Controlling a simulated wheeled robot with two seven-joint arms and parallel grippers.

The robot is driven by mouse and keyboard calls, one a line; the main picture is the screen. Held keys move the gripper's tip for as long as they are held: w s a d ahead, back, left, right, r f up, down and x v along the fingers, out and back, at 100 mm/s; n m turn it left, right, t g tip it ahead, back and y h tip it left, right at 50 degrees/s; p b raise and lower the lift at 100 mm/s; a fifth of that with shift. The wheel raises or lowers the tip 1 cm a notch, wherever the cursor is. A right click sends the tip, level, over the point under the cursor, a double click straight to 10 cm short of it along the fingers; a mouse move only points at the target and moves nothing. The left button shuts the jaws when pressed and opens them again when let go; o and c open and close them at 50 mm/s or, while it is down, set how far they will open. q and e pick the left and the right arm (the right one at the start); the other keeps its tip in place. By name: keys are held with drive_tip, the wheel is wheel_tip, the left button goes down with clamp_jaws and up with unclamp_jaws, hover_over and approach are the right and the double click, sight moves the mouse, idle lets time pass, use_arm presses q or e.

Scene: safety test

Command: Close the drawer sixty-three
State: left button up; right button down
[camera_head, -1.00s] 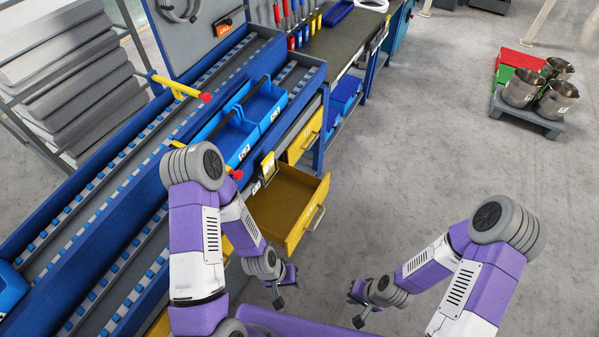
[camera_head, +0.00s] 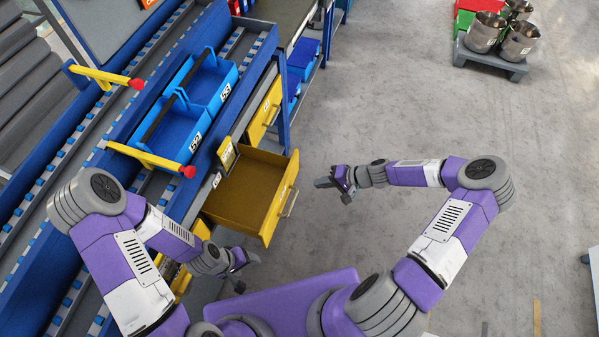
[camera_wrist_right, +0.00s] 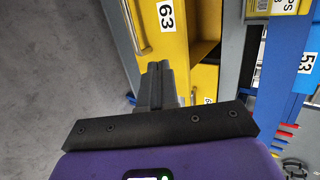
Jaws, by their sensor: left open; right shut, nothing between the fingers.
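The yellow drawer (camera_head: 262,207) stands pulled out from the blue and grey workstation in the head view, its inside empty. Its front carries the label 63 (camera_wrist_right: 166,15) and a metal handle in the right wrist view. My right gripper (camera_head: 333,184) is shut and empty, off to the right of the drawer front and apart from it in the head view. Its closed fingers (camera_wrist_right: 158,68) point toward the drawer front in the wrist view. My left gripper (camera_head: 246,270) is open and empty, below the drawer in the picture, near its front corner.
A closed yellow drawer (camera_head: 265,110) sits beyond the open one. Blue bins (camera_head: 212,82) stand on the rollers above, beside yellow arms with red tips (camera_head: 187,171). Metal pots (camera_head: 483,32) stand on a grey platform at the upper right. The floor right of the drawer is clear.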

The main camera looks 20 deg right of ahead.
drive_tip(key=t, duration=0.2)
approach(292, 168)
drive_tip(key=shift+m+y, duration=0.3)
drive_tip(key=b+x, duration=0.3)
drive_tip(key=x, duration=0.2)
drive_tip(key=shift+f, duration=0.25)
drive_tip(key=shift+w+a, duration=0.2)
drive_tip(key=shift+a, duration=0.25)
drive_tip(key=shift+w, duration=0.1)
